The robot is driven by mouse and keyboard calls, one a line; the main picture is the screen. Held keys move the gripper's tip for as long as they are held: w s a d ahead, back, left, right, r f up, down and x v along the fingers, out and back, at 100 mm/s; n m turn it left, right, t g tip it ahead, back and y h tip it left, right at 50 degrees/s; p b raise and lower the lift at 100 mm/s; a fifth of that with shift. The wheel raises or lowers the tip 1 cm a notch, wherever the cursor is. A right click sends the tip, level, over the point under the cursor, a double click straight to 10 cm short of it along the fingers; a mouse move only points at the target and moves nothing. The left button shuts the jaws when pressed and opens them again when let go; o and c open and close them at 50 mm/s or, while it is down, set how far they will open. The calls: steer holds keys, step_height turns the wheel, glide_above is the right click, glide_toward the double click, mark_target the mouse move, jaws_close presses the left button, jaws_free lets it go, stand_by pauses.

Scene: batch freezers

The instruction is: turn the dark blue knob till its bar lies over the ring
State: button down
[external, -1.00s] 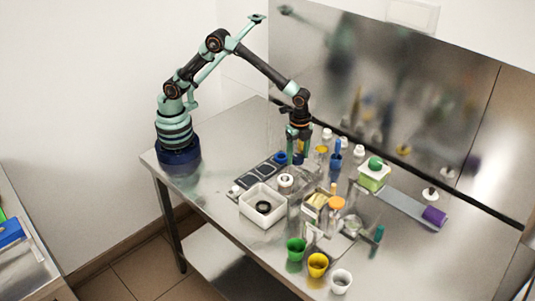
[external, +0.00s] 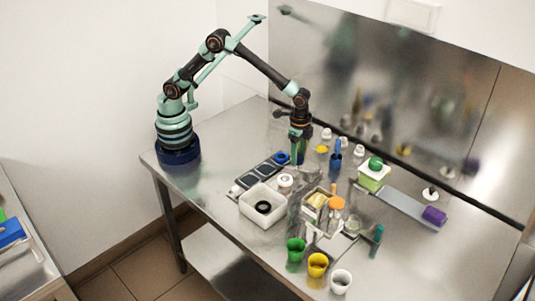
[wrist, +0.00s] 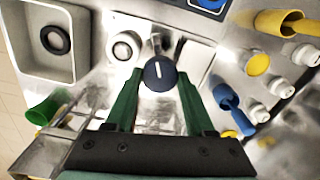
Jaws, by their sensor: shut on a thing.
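The dark blue knob (wrist: 159,76) is round, with a short pale bar on its top. In the wrist view the bar points nearly straight up the picture. My gripper (wrist: 158,82) points down, with its green fingers on either side of the knob, shut on it. In the external view my gripper (external: 300,160) is low over the bench, and I cannot make out the knob behind the fingers. I cannot make out the ring mark for certain.
A white round piece with a ringed top (wrist: 124,47) stands close to the left finger. The white tray (external: 243,205) holds a black ring. A blue cup with a handle (wrist: 232,108) stands right of the fingers. Several coloured cups stand at the front.

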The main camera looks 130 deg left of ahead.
steer(key=n, duration=0.6)
steer(key=shift+n, duration=0.3)
steer(key=n, duration=0.6)
steer(key=shift+r, duration=0.1)
steer(key=shift+n, duration=0.3)
steer(key=shift+c, duration=1.3)
jaws_free()
step_height(320, 180, up, 12)
